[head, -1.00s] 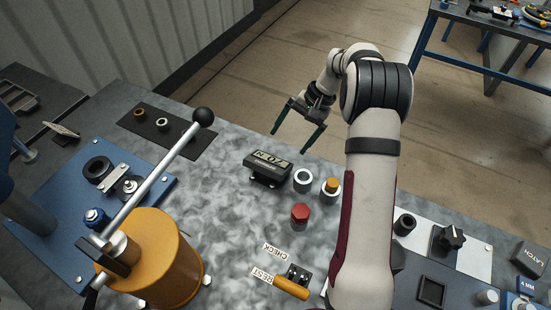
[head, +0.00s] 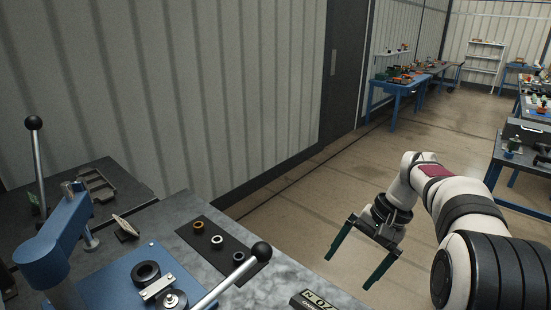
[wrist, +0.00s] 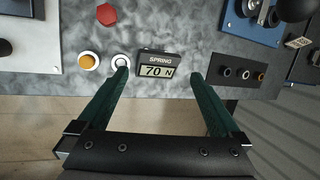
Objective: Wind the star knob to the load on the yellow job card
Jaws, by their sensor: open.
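The spring readout (wrist: 157,66) shows "70 N" in the wrist view, and its top corner shows at the bottom edge of the head view (head: 314,301). My gripper (head: 349,270) is open and empty, its green fingers spread beyond the back edge of the bench in the head view. In the wrist view its fingertips (wrist: 160,74) lie on either side of the readout in the picture. A pale plate (wrist: 35,48) is at the left, with a dark round part (wrist: 5,47) cut off by the frame; I cannot tell if it is the star knob. I see no yellow job card.
A red hexagonal piece (wrist: 106,14), an orange-topped ring (wrist: 88,61) and a white ring (wrist: 120,61) stand near the readout. A dark strip (head: 223,245) holds 3 rings. The blue press (head: 50,250) and a ball-ended lever (head: 261,252) stand at the left.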

